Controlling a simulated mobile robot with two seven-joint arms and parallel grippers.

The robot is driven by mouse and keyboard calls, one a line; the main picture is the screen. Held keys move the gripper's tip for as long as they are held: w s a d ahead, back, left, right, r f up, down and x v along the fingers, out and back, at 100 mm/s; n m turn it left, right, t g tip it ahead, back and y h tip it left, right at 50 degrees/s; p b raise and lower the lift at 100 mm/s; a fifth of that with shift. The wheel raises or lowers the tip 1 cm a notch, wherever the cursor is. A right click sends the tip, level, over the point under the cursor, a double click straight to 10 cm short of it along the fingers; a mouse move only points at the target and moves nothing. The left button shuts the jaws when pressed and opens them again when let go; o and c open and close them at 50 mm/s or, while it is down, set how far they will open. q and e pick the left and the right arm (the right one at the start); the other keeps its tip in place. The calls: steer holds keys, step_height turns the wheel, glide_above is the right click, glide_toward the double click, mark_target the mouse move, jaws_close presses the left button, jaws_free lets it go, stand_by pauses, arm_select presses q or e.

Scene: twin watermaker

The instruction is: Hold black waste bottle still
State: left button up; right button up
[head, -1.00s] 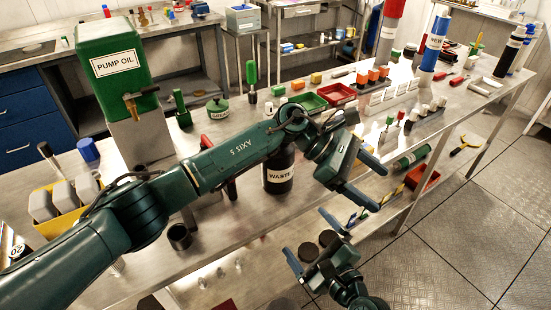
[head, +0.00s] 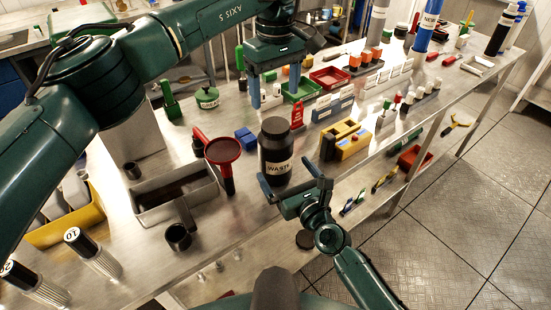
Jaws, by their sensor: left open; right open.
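The black waste bottle (head: 275,148), with a white WASTE label, stands upright on the metal bench in the middle of the head view. My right gripper (head: 294,184) is open at its near side, low down. One finger overlaps the bottle's lower left in the picture, and the other is to its right. I cannot tell whether either finger touches it. My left gripper (head: 275,92) is open and empty, pointing down above the bench beyond the bottle.
A red funnel (head: 222,151) stands left of the bottle, beside a grey tray (head: 165,201). A blue block (head: 246,139) lies behind the funnel. A yellow-and-black item (head: 345,139) sits to the right. The bench's front edge is close to my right gripper.

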mark_target(276, 125)
steer(key=x, duration=0.6)
steer(key=shift+w, duration=0.1)
steer(key=shift+c, duration=0.6)
steer(key=c, duration=1.3)
arm_select(q)
steer(key=shift+m, duration=0.4)
arm_select(e)
steer(key=c, duration=0.3)
arm_select(q)
steer(key=m, duration=0.2)
steer(key=shift+m, duration=0.3)
arm_select(e)
steer(key=shift+c, duration=1)
arm_select(q)
steer(key=m, duration=0.5)
steer(key=shift+f+m, duration=0.3)
steer(key=shift+f, duration=3.75)
